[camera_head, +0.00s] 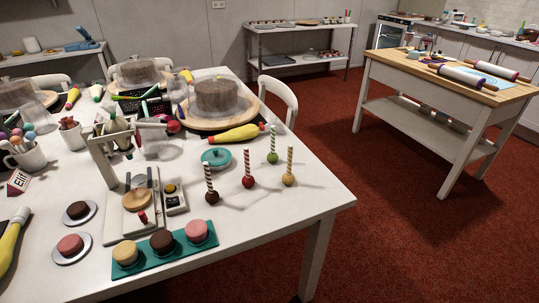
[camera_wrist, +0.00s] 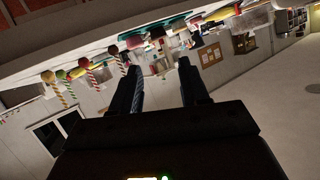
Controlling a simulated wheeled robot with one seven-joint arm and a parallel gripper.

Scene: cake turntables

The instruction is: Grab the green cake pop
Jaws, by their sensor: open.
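The green cake pop (camera_head: 273,158) stands on the white table with its green-striped stick pointing up, near the right edge. A yellow cake pop (camera_head: 289,180), a red cake pop (camera_head: 249,181) and a dark brown cake pop (camera_head: 212,197) stand close by, each on an upright striped stick. In the wrist view, which is tilted and nearly upside down, the green cake pop (camera_wrist: 62,75) is at the left among the others. My gripper (camera_wrist: 158,66) is open there, with nothing between its fingers, and apart from the cake pops. It is not seen in the head view.
A teal round pot (camera_head: 216,158) and a yellow piping bag (camera_head: 236,133) lie behind the cake pops. A teal tray (camera_head: 134,270) with small cakes is in front. The front right table corner is clear. A wooden-topped table (camera_head: 400,60) stands apart at right.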

